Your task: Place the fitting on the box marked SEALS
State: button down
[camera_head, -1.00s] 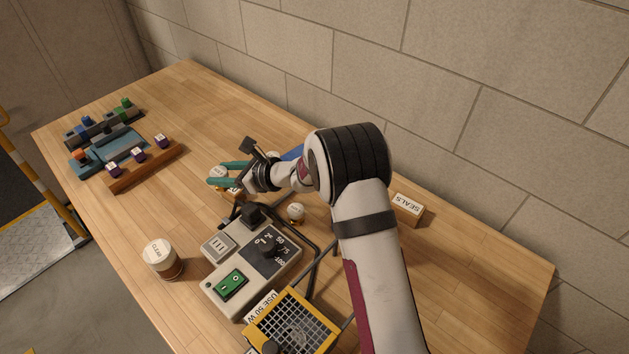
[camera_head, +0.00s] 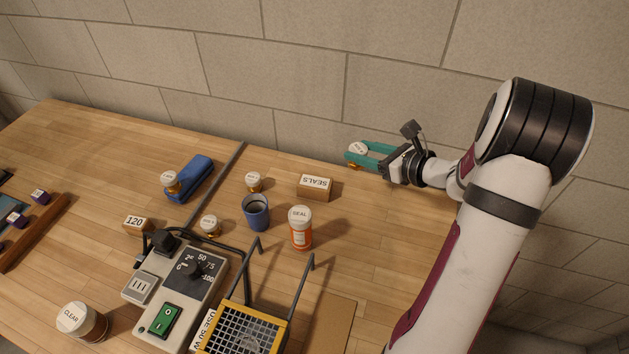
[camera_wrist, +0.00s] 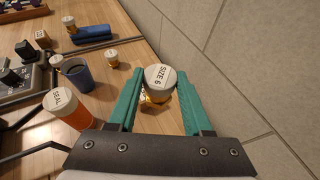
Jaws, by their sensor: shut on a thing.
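My gripper (camera_head: 372,156) is shut on a fitting with a round white top and a brass lower part. The fitting (camera_head: 357,149) sits between the teal fingertips and looks upright. In the wrist view, the fitting (camera_wrist: 160,78) reads SIZE 6 and my gripper (camera_wrist: 158,92) has a finger on each side of it. The box marked SEALS (camera_head: 314,189) is a small wooden block with a white label, on the table near the wall. In the head view my gripper is to the right of the box and beyond it, apart from it.
Near the box stand a blue cup (camera_head: 257,213), an orange SEAL bottle (camera_head: 301,230) and another fitting (camera_head: 254,182). A blue case (camera_head: 190,178), a 120 block (camera_head: 136,224) and a control unit (camera_head: 175,290) lie left. The wall (camera_head: 400,90) is close behind. The table's right side is clear.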

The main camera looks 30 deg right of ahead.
jog(key=w+a+f, duration=0.4)
jog(key=w, duration=0.1)
jog(key=w+a+f, duration=0.2)
jog(key=shift+w+a+f, duration=0.1)
jog(key=shift+w+f, duration=0.15)
jog(key=shift+f, duration=0.05)
jog(key=shift+w+a+f, duration=0.1)
jog(key=shift+w+f, duration=0.05)
jog(key=shift+f, duration=0.95)
jog(key=shift+w+a+f, duration=0.1)
jog(key=shift+f, duration=0.95)
jog(key=shift+f, duration=0.1)
jog(key=shift+c, duration=1.6)
grip_release()
